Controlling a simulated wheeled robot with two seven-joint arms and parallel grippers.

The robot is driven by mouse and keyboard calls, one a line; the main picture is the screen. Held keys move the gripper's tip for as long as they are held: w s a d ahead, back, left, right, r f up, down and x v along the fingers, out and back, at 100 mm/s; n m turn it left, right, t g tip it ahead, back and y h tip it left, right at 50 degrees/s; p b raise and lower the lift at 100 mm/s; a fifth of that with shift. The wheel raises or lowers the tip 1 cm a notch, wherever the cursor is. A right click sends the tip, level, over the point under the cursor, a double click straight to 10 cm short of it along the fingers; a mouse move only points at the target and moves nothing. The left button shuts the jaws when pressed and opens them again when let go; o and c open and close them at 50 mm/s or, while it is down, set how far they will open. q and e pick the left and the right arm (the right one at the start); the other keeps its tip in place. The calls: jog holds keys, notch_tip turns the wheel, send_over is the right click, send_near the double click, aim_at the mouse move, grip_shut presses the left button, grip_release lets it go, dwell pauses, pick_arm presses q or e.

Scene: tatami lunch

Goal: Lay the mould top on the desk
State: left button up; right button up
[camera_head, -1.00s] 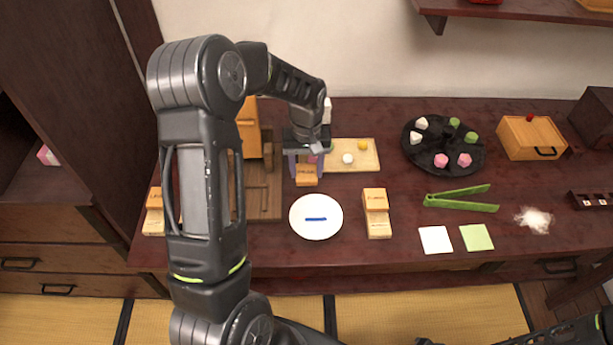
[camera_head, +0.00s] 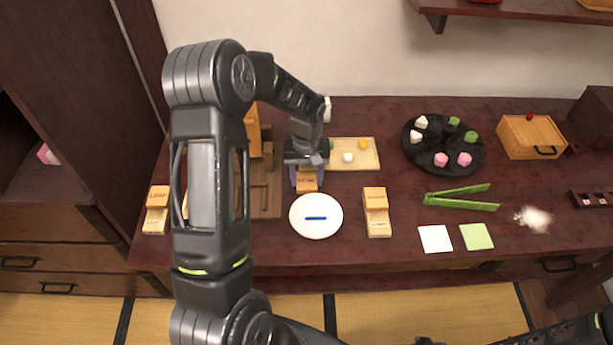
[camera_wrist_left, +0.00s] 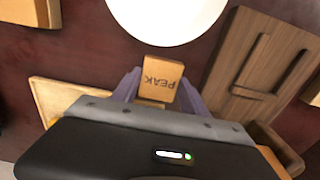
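An orange mould top marked PEAK (camera_head: 307,182) is between the purple-grey fingers of my left gripper (camera_head: 307,175), behind the white plate. In the left wrist view the mould top (camera_wrist_left: 161,78) has a finger of the left gripper (camera_wrist_left: 160,92) against each side, so the gripper looks shut on it. Whether its underside touches the desk (camera_head: 345,115) is hidden, and I cannot make out a base under it. Only dark parts of my right arm show at the bottom right; its gripper is not in view.
A white plate (camera_head: 316,229) with a blue strip is just in front. Another mould (camera_head: 377,222) stands right of it, and one (camera_head: 156,218) at far left. A wooden board (camera_head: 266,205) is left, a sweets tray (camera_head: 369,163) behind right. Green tongs (camera_head: 462,203) lie further right.

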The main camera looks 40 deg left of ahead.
aim_at(307, 181)
pick_arm(q)
jog(key=o, duration=0.4)
jog(key=shift+r, duration=0.1)
notch_tip(307, 181, up, 12)
dwell(0.5)
dwell(0.5)
